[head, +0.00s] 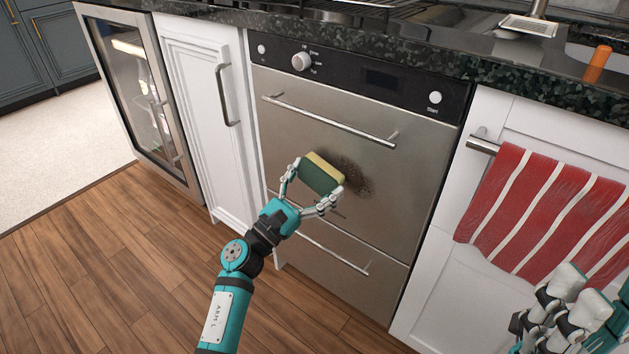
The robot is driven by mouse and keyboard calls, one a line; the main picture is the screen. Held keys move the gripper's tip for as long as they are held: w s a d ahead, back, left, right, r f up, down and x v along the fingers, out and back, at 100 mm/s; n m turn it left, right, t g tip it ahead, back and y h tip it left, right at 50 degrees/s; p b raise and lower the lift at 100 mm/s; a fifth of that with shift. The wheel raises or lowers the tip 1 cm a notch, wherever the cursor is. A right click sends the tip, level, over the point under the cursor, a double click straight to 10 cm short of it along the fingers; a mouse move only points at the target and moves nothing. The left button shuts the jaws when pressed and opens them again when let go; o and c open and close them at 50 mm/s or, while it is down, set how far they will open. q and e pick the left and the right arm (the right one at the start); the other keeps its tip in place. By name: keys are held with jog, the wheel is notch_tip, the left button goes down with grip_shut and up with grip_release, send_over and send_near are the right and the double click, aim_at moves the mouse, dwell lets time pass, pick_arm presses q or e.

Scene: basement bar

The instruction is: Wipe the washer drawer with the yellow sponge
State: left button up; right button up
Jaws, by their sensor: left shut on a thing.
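The washer drawer (290,140) has a stainless steel front with a bar handle along its top. A dark smudge (350,172) marks the middle of that front. My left gripper (318,184) is shut on the yellow sponge (325,170), which has a dark green side and a yellow side. The sponge is held in front of the drawer, over the left part of the smudge and hiding some of it. I cannot tell whether it touches the steel. My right gripper (560,305) is at the lower right, partly cut off, and its fingers' opening is unclear.
A second handle (325,252) crosses the lower drawer. A red striped towel (545,210) hangs on a white cabinet at right. A white cabinet (205,110) and a glass-door fridge (140,90) stand at left. The dark counter (400,45) overhangs above. The wooden floor (120,260) is clear.

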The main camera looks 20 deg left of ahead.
pick_arm(q)
jog(key=shift+w+d+b, duration=0.25)
jog(key=shift+w+b, duration=0.1)
jog(key=shift+w, duration=0.35)
dwell(0.4)
